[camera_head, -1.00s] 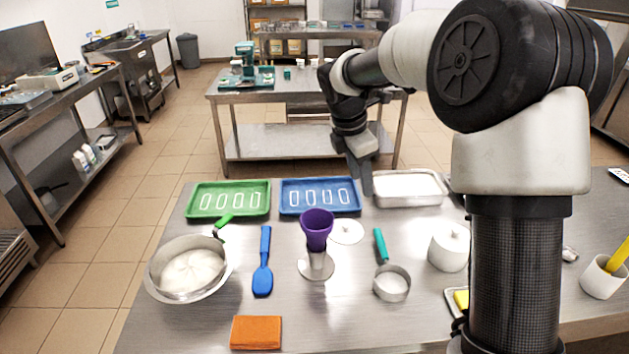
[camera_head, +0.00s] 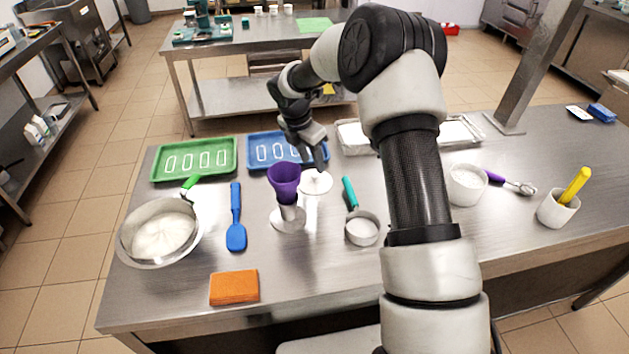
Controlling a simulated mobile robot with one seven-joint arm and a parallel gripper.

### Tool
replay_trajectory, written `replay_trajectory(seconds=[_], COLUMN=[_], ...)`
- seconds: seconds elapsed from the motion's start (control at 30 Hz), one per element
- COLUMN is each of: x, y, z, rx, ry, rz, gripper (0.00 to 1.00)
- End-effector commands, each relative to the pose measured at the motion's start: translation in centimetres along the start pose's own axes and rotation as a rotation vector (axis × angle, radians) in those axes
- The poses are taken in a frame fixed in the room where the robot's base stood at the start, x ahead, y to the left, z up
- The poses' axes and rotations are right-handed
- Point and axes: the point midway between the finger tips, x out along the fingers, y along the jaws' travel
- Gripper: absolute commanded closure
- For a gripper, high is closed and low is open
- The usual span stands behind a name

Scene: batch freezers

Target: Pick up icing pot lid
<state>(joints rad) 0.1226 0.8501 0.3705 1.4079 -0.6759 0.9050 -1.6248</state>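A round white lid (camera_head: 312,188) with a small knob lies flat on the steel table, between the purple cup and the trays. My gripper (camera_head: 319,163) points down right at the lid, its fingertips close to the knob. I cannot tell whether they touch it, or whether the fingers are open or shut. A white pot (camera_head: 467,190) with white contents stands to the right, beyond my arm.
A purple cup (camera_head: 284,178) on a stand is close by the lid at left. A blue tray (camera_head: 262,150) lies behind; a teal-handled measuring cup (camera_head: 362,231) is at front right. A blue spatula (camera_head: 236,235), metal bowl (camera_head: 128,245) and orange sponge (camera_head: 234,288) lie left.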

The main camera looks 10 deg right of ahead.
Motion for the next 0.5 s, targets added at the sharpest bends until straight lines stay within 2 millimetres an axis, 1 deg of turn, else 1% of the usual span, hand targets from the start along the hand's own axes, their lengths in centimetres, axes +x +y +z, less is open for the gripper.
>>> replay_trajectory(seconds=[0.17,0.3,0.4,0.5], x=[1.2,3.4,4.7,5.4], y=[0.0,0.2,0.2,0.2], z=[-0.1,-0.6,-0.6,-0.5], rx=[-0.001,-0.001,0.000,0.000], ry=[0.000,0.001,0.000,-0.001], rz=[-0.002,-0.003,-0.001,-0.001], gripper=[0.60,0.60,0.60,0.60])
